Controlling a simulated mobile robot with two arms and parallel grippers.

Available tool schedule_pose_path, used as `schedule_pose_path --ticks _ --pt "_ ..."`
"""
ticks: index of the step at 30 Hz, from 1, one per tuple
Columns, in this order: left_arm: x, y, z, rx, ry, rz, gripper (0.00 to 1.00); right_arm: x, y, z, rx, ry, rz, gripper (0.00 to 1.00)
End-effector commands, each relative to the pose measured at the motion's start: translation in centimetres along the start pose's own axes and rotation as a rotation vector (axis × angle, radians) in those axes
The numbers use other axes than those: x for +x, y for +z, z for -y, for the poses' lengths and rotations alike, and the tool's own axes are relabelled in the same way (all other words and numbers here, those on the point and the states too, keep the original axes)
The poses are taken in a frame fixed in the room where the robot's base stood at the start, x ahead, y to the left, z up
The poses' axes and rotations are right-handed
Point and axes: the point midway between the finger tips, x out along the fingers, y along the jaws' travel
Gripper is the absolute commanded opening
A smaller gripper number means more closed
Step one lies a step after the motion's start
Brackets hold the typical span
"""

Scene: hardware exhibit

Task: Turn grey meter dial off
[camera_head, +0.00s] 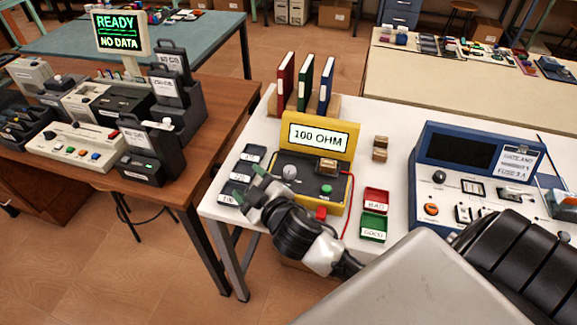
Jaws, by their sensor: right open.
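The yellow meter (340,142) stands on the white table, and its lit screen reads "100 OHM". Its round grey dial (289,172) is on the left of the dark sloping panel. My right gripper (252,184) is at the meter's front left corner, just left of and below the dial. Its fingers are open and appear apart from the dial; the exact gap is hard to judge. The dial's pointer mark is too small to read. The gripper hides part of the meter's lower left edge. My left gripper is not in view.
A green button (326,189) and a small tan part (326,166) are on the meter's panel. Dark labelled trays (241,178) stand left of it. A red bin (375,200) and green bin (372,228) are to its right, before a blue instrument (470,150).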

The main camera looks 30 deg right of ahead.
Motion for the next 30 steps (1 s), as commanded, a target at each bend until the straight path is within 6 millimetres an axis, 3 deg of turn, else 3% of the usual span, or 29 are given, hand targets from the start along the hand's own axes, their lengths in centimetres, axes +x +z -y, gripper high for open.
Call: schedule_pose_path --ticks 3,6,9,13,17,20,23,27,30 --pt "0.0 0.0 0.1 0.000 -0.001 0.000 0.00 2.0 -5.7 -0.8 -0.175 0.014 -0.306 0.63" --pt "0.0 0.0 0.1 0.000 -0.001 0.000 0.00 2.6 -9.9 -0.2 -0.353 -0.022 -0.567 0.63" --pt "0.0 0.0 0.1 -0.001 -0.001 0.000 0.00 2.4 -12.8 1.2 -0.549 -0.102 -0.799 0.63" --pt "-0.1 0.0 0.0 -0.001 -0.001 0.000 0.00 2.1 -13.7 3.5 -0.833 -0.275 -1.033 0.63" --pt "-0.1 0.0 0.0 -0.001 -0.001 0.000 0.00 2.2 -11.4 4.8 -1.135 -0.519 -1.164 0.63" --pt "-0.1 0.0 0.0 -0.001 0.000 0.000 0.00 2.9 -8.2 4.2 -1.364 -0.751 -1.176 0.63" --pt "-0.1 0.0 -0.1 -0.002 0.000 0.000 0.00 3.8 -4.2 1.7 -1.576 -1.011 -1.097 0.63" --pt "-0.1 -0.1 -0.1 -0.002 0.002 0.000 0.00 4.7 0.7 -4.2 -1.784 -1.359 -0.859 0.63" --pt "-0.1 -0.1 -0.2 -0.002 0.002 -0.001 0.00 4.7 2.9 -8.4 -1.852 -1.546 -0.669 0.63"
